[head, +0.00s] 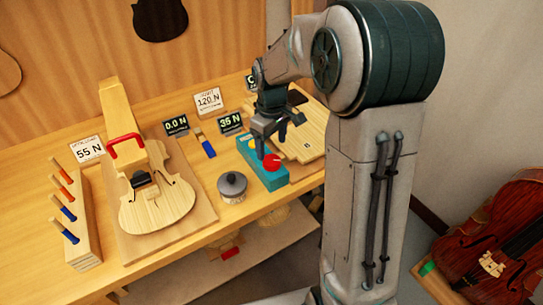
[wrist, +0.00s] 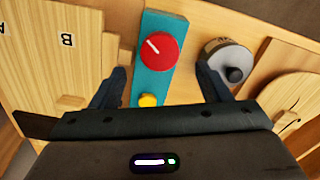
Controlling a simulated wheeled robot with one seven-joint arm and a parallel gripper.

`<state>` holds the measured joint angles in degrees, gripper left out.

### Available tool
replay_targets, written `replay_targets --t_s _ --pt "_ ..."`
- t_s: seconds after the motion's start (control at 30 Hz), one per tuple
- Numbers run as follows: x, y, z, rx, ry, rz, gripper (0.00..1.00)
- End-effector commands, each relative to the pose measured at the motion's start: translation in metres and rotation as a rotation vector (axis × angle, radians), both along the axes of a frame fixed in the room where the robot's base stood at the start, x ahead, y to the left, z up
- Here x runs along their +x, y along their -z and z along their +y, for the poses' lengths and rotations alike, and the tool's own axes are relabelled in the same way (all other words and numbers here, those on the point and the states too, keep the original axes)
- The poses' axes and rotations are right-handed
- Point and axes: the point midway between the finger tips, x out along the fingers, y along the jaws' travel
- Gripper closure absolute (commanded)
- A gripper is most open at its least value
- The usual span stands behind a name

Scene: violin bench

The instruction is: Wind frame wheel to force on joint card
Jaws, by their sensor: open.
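A white card reading 120 N (head: 208,102) stands at the back of the bench; its small heading looks like "JOINT". A red round knob (head: 271,162) with a white pointer line sits on a teal box (head: 283,181). The knob also shows in the wrist view (wrist: 158,50), its pointer slanting to the upper left, with a yellow button (wrist: 148,100) nearer my gripper. My gripper (head: 270,143) is open and empty above the teal box. In the wrist view its fingers are wide apart, to either side of the box. I cannot tell for certain that this knob is the frame wheel.
A dark display reads 35 N (head: 230,122); another reads 0.0 N (head: 176,125). A grey lidded pot (head: 232,185) stands close left of the teal box. A violin body (head: 160,205) with a red-handled clamp, a 55 N card (head: 88,150) and a tool rack (head: 80,225) are farther left.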

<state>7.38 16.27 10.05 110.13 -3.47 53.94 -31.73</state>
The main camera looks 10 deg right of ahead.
Motion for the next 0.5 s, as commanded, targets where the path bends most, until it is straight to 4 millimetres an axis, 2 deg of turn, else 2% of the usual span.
replay_targets --t_s 0.03,0.2,0.33,0.5 --pt "-0.001 0.011 0.0 0.0 -0.001 0.005 0.3" --pt "-0.001 0.039 0.0 0.0 0.0 0.003 0.3" --pt "0.0 0.051 0.0 0.0 0.001 0.0 0.3" --pt "0.0 0.057 0.0 0.001 0.001 -0.001 0.3"
